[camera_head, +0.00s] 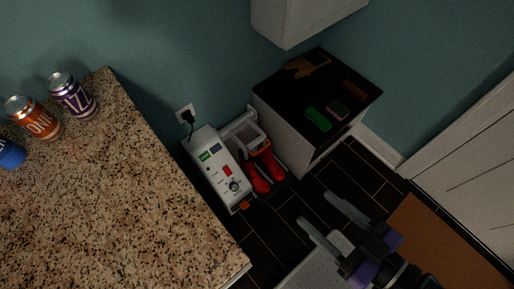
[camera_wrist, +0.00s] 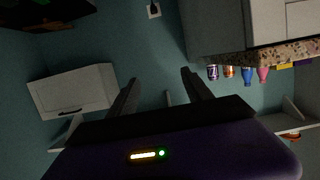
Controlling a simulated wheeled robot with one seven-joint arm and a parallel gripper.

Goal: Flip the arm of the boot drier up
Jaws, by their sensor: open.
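The boot drier (camera_head: 213,166) is a white box with a red switch and a black dial on its top panel. It stands on the dark floor against the wall, between the counter and a cabinet. A pair of red boots (camera_head: 262,174) sits at its right side, with pale frame parts behind them; which part is the drier's arm is hard to tell. My gripper (camera_head: 315,208) is open and empty, to the lower right of the drier and apart from it. Its fingers (camera_wrist: 158,80) also show in the wrist view, where I cannot make out the drier.
A granite counter (camera_head: 130,200) with cans fills the left. A dark-topped cabinet (camera_head: 345,98) with small items stands right of the drier, below a wall cupboard (camera_head: 300,18). A plug sits in the wall outlet (camera_head: 186,113). An orange mat (camera_head: 430,232) lies near the white door (camera_head: 475,165).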

